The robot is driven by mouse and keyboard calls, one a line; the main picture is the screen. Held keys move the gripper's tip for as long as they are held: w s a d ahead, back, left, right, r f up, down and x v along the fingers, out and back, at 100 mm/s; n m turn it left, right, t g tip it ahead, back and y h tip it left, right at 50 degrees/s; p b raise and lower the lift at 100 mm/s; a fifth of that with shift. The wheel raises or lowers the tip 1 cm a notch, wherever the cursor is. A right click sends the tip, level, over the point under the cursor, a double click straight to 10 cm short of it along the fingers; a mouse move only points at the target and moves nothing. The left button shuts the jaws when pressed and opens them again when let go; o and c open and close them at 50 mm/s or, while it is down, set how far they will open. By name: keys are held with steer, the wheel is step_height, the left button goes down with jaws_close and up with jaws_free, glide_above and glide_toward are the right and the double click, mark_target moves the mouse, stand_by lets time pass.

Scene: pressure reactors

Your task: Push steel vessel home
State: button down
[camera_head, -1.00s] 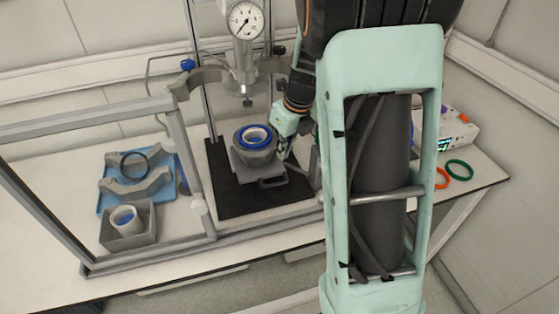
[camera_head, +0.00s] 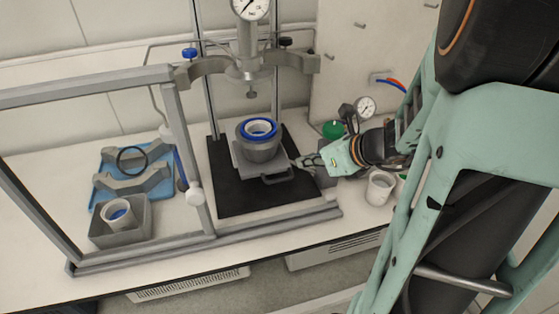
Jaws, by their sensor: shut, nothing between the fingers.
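The steel vessel (camera_head: 259,153), a grey cup with a blue ring (camera_head: 257,128) at its rim, stands upright on a grey sliding carriage (camera_head: 246,168). The carriage has a front handle (camera_head: 277,179) and rests on a black base plate (camera_head: 232,202). The reactor head (camera_head: 247,70) with its dial gauge hangs above and behind the vessel. My gripper (camera_head: 299,162) is shut and empty, pointing left, just right of the carriage. A small gap seems to separate it from the vessel; whether it touches the carriage edge I cannot tell.
Upright posts (camera_head: 276,85) flank the head, and a grey frame (camera_head: 190,150) stands at left. A blue tray (camera_head: 104,190) with grey clamp halves and a grey box (camera_head: 146,222) holding a cup are at left. A white cup (camera_head: 380,188) stands below my wrist.

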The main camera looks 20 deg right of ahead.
steer(key=d, duration=0.1)
steer(key=b, duration=0.2)
glide_toward(272, 154)
steer(key=shift+t, duration=0.4)
steer(key=w+f, duration=0.1)
steer(key=w+a+f, duration=0.1)
steer(key=w+f, duration=0.1)
steer(key=f, duration=0.1)
steer(key=shift+a, duration=0.3)
steer(key=shift+w+a, duration=0.15)
steer(key=shift+w, duration=0.15)
steer(key=w+p, duration=0.1)
steer(key=w, duration=0.7)
steer(key=shift+w, duration=0.1)
steer(key=shift+r, duration=0.15)
